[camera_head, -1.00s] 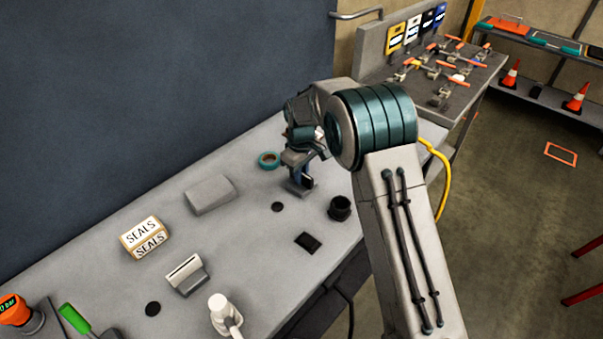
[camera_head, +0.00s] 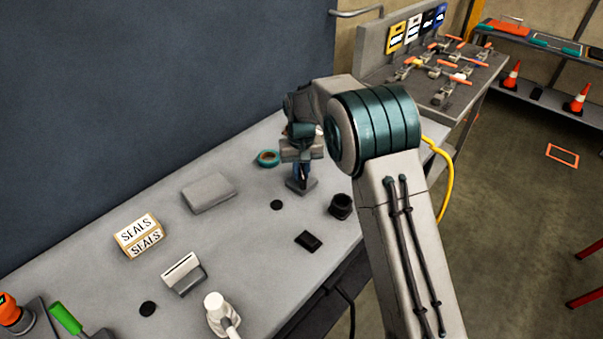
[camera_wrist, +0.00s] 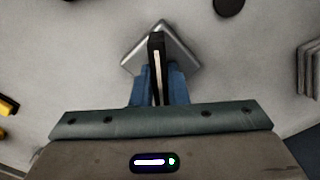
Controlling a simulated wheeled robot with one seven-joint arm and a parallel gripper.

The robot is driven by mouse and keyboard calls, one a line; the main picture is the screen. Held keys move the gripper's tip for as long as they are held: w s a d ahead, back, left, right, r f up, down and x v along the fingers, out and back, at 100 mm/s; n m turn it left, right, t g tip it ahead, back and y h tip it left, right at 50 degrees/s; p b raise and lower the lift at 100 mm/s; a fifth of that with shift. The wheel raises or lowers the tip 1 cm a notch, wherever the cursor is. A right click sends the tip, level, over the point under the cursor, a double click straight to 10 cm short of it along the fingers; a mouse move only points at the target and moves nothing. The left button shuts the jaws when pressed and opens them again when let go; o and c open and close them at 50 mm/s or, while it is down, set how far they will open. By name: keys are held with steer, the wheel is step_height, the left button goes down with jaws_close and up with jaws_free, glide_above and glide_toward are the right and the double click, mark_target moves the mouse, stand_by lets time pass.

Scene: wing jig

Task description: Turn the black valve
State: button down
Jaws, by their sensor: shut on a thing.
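The black valve shows in the wrist view as a narrow black handle (camera_wrist: 156,48) with a pale strip along it, over a grey metal base (camera_wrist: 183,50) set at an angle to it. In the head view the grey base (camera_head: 301,188) stands on the bench, with the handle mostly hidden by my gripper. My gripper (camera_wrist: 158,80) points down at the valve, its blue fingers on both sides of the handle and shut on it. It also shows in the head view (camera_head: 301,172).
A teal tape roll (camera_head: 267,158) lies just left of the valve, with a black cup (camera_head: 341,206) to its right. A black disc (camera_head: 277,204), a grey block (camera_head: 208,192) and a SEALS box (camera_head: 139,236) are on the bench (camera_head: 240,240). A dark wall (camera_head: 150,90) rises behind.

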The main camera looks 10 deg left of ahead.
mark_target(301, 170)
steer(key=m, duration=0.5)
steer(key=shift+b, duration=0.4)
steer(key=m, duration=0.5)
steer(key=shift+m, duration=0.3)
steer(key=c, duration=1.4)
jaws_free()
steer(key=shift+c, duration=0.2)
steer(key=shift+r, duration=0.1)
step_height(301, 170, up, 14)
steer(key=b, duration=0.1)
